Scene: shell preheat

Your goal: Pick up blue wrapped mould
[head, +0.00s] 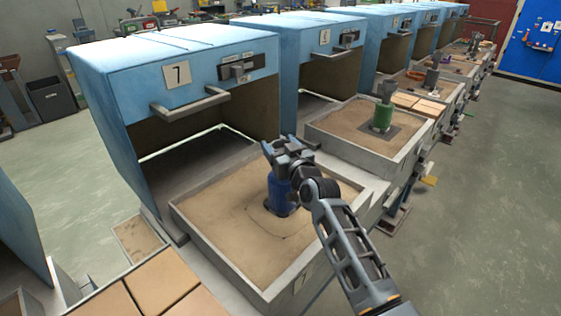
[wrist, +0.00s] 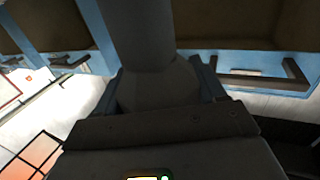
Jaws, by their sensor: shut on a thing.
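The blue wrapped mould (head: 279,196) stands upright in the sand bed of the tray (head: 185,217) in front of the oven marked 7. My gripper (head: 282,152) is over its top and shut on it. The gripper hides the top of the mould in the head view. In the wrist view a grey post-like shape (wrist: 145,40), likely the mould's upper part, rises between the jaws (wrist: 158,95). I cannot tell whether the mould's base is clear of the sand.
A green wrapped mould (head: 384,115) stands in the neighbouring sand tray (head: 330,146). The blue oven (head: 150,95) marked 7 stands open behind my tray. Tan slabs (head: 160,283) lie at the lower left.

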